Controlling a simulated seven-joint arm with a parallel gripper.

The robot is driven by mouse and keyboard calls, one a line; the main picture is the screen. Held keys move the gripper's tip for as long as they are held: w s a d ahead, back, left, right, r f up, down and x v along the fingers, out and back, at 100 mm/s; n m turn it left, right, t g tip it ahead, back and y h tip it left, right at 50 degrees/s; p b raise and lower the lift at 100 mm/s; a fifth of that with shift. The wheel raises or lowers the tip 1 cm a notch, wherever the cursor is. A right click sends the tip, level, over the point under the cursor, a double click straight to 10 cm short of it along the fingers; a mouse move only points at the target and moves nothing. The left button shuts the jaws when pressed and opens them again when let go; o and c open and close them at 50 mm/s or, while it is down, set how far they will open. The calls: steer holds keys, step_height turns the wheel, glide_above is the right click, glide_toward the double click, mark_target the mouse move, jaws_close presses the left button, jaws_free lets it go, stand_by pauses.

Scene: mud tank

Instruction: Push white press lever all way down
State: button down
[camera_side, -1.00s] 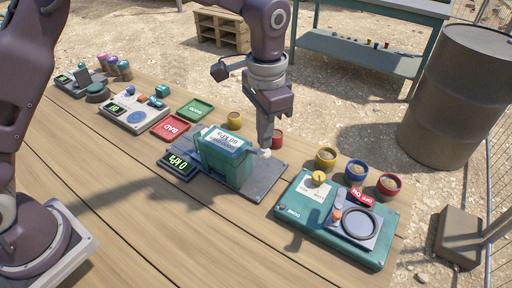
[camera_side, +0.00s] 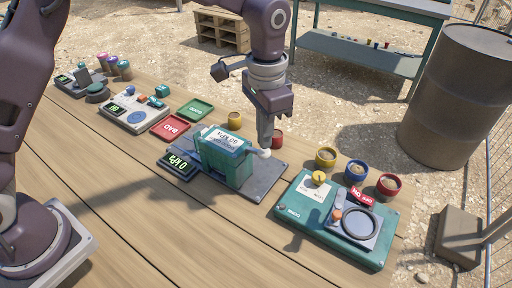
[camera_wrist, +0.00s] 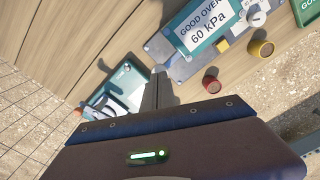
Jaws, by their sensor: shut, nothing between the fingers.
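The press is a green box (camera_side: 225,168) on a grey base plate (camera_side: 262,182) in the middle of the bench. Its white lever end (camera_side: 264,153) sticks out at the right side of the box. My gripper (camera_side: 265,143) is shut and empty, pointing down, with its tip right at the white lever end. I cannot tell whether they touch. The press display (camera_side: 180,163) reads 0 kPa. In the wrist view my gripper (camera_wrist: 156,92) is beside the press, whose label (camera_wrist: 202,25) reads "GOOD OVER 60 kPa". The lever is not clear there.
A red BAD tray (camera_side: 170,127) and a green GOOD tray (camera_side: 196,109) lie left of the press. A teal device (camera_side: 300,228) stands at right, with yellow, blue and red cups (camera_side: 356,171) behind it. A red cup (camera_side: 277,138) is just behind my gripper. Bare wood lies in front.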

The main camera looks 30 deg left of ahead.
mark_target(264, 153)
steer(key=shift+f, duration=2.7)
steer(key=shift+r, duration=0.1)
stand_by(0.5)
step_height(264, 153, up, 9)
steer(key=shift+r, duration=0.1)
stand_by(0.6)
